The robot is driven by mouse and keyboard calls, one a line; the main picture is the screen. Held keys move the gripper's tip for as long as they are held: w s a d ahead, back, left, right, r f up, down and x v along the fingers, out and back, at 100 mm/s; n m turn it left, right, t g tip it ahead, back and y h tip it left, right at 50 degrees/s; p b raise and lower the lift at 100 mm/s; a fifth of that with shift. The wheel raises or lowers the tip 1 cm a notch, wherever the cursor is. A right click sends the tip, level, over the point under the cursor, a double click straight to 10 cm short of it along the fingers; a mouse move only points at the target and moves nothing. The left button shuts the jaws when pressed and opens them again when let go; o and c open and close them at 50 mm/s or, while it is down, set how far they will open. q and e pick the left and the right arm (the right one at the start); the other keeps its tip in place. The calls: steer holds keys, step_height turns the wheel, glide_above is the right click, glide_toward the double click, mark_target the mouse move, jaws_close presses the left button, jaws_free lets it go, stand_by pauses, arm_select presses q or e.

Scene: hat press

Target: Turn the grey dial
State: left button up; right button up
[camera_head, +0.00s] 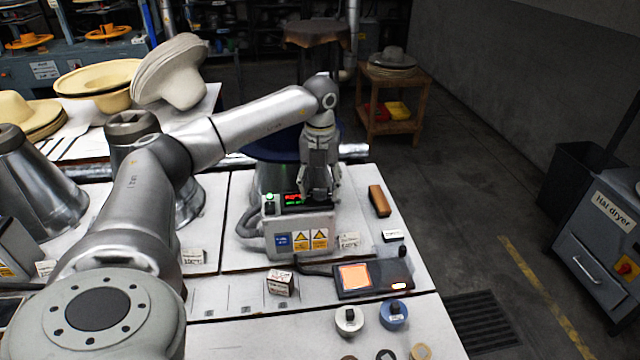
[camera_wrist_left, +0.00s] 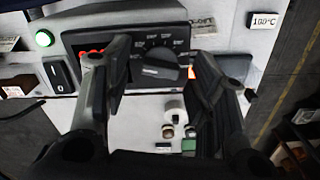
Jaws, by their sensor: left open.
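The grey dial (camera_wrist_left: 155,68) shows in the left wrist view on the dark front panel (camera_wrist_left: 82,38) of a control box, with white markings around it. My left gripper (camera_wrist_left: 158,82) is open, with one finger on each side of the dial. I cannot tell whether either finger touches it. In the head view my left gripper (camera_head: 320,192) points down over the top of the white control box (camera_head: 298,224) and hides the dial. My right gripper is in neither view.
The box carries a green light (camera_wrist_left: 44,38), a rocker switch (camera_wrist_left: 58,74) and a red display (camera_head: 293,198). A brown block (camera_head: 379,201) lies to its right.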

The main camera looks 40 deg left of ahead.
mark_target(320, 190)
arm_select(q)
steer(key=c, duration=1)
steer(key=shift+m, duration=0.4)
steer(key=shift+m+p, duration=0.45)
steer(key=shift+m, duration=1.95)
steer(key=shift+w, duration=0.1)
steer(key=shift+a, duration=0.1)
steer(key=o, duration=1)
step_height(320, 190, up, 12)
